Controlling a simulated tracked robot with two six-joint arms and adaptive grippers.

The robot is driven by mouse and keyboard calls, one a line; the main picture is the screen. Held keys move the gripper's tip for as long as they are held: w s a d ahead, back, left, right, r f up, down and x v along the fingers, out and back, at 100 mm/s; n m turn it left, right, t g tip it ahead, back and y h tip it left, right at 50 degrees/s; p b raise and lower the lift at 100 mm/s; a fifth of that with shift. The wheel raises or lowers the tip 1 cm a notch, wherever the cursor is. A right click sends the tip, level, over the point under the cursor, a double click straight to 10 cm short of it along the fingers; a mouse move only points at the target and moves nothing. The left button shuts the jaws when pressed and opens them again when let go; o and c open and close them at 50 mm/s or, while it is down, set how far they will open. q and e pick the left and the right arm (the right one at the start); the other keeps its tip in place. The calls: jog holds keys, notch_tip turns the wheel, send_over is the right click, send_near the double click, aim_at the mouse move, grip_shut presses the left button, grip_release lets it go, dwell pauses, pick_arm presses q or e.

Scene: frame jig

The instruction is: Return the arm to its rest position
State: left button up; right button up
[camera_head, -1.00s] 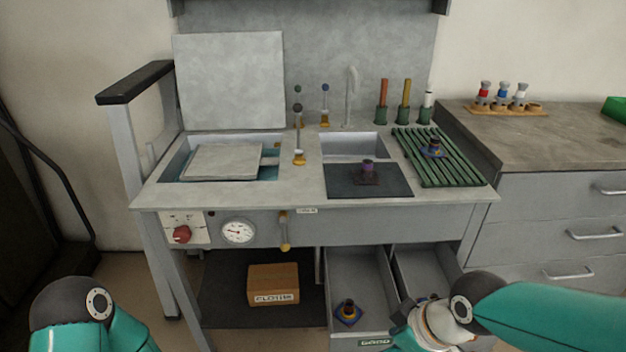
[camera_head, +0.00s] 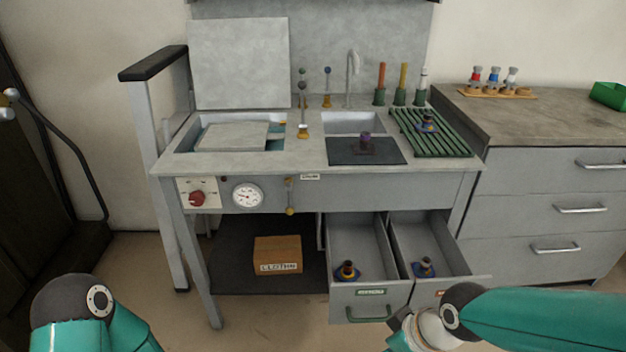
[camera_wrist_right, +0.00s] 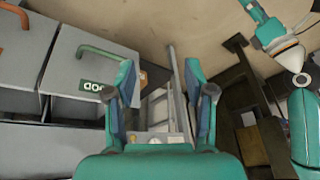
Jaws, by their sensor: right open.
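My right arm (camera_head: 540,318) comes in from the lower right in the head view, its wrist low in front of the open drawers. The fingers are mostly hidden there. In the right wrist view my right gripper (camera_wrist_right: 160,95) is open and empty, its two teal fingers apart, with floor and the bench's underside beyond. The drawer labelled GOOD (camera_wrist_right: 92,88) lies to the left of the fingers, apart from them. Of my left arm (camera_head: 90,315) only a teal and black link shows at the lower left in the head view; its gripper is out of frame.
Two open drawers stick out under the bench: the left drawer (camera_head: 370,292) and the right drawer (camera_head: 462,268), each holding a dark part on a blue base. Another part sits on the dark mat (camera_head: 350,158), one on the green rack (camera_head: 445,143). A cardboard box (camera_head: 278,254) is below.

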jog(key=s+f+m+g+b, duration=0.1)
jog(key=s+f+m+b, duration=0.2)
jog(key=f, duration=0.9)
jog(key=s+f+m+b, duration=0.3)
jog(key=s+f+m, duration=0.1)
jog(key=f, duration=0.7)
jog(key=s+f+m+g+b, duration=0.1)
jog(key=s+f+m+b, duration=0.2)
jog(key=f, duration=0.9)
notch_tip(320, 180, up, 32)
jog(key=p, duration=3.2)
jog(key=shift+a+f+y, duration=0.2)
jog(key=shift+a+y, duration=0.05)
jog(key=shift+y, duration=0.05)
